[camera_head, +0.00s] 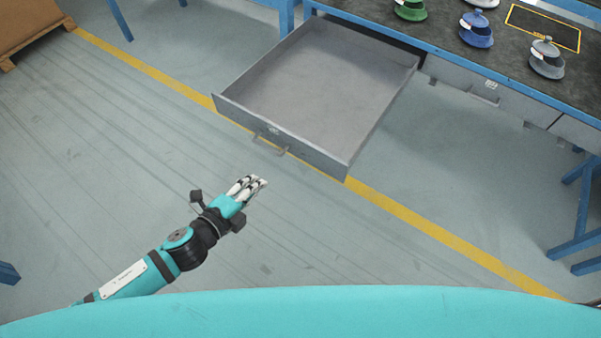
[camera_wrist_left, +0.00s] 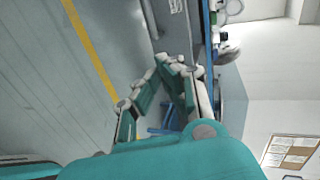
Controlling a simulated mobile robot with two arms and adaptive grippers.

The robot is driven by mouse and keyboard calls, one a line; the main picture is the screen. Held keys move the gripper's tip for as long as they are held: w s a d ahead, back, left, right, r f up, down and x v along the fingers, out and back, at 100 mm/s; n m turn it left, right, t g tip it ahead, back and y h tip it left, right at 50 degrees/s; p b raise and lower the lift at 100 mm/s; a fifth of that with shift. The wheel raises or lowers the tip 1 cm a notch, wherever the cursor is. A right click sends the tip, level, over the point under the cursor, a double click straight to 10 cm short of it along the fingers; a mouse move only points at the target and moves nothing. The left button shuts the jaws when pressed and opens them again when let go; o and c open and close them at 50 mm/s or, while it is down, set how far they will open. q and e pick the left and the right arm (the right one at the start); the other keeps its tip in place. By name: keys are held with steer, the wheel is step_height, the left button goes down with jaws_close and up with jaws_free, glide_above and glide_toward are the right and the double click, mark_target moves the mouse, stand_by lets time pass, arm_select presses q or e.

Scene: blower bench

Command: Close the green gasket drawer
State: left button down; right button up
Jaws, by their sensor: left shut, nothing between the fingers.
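A grey drawer (camera_head: 310,75) is pulled far out from under the workbench in the head view. It looks empty. Its front carries a bar handle (camera_head: 270,146) and a small label too small to read. I see no green on the drawer itself. My left gripper (camera_head: 258,183) is shut and empty, in front of the drawer front and a little apart from the handle. In the left wrist view the fingers of my left gripper (camera_wrist_left: 172,62) are drawn together with nothing between them. My right gripper is not in view.
On the dark workbench top (camera_head: 440,28) stand a green part (camera_head: 410,9), a blue part (camera_head: 477,30) and a grey part (camera_head: 547,60). A shut drawer (camera_head: 485,92) is to the right. Blue bench legs (camera_head: 580,195) stand on the floor. Floor before the drawer is clear.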

arm_select(q)
steer(key=d+r+m, duration=0.1)
glide_toward(298, 148)
steer(key=shift+h, duration=0.3)
steer(key=x, duration=0.5)
steer(key=shift+w+f, duration=0.3)
steer(key=shift+w+d, duration=0.45)
steer(key=shift+w, duration=0.05)
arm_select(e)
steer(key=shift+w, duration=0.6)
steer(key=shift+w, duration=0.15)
